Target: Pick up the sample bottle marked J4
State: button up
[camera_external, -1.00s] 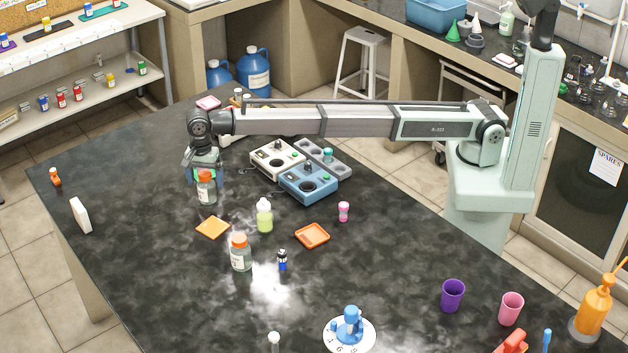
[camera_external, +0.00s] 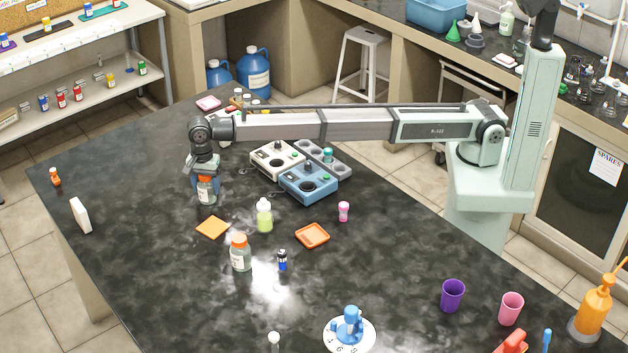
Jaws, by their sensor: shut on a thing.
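A clear bottle with an orange cap and a white label (camera_external: 207,194) stands on the dark bench at the left of centre. My gripper (camera_external: 205,180) is over it, shut on its upper part around the cap. The marking on its label is too small to read. A second, similar bottle with an orange cap (camera_external: 240,257) stands nearer the front, apart from my gripper. Its label is also unreadable, so I cannot tell which one is J4.
The bench's left part is mostly clear.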

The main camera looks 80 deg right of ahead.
jog(key=shift+c, duration=1.2)
jog(key=shift+r, duration=0.15)
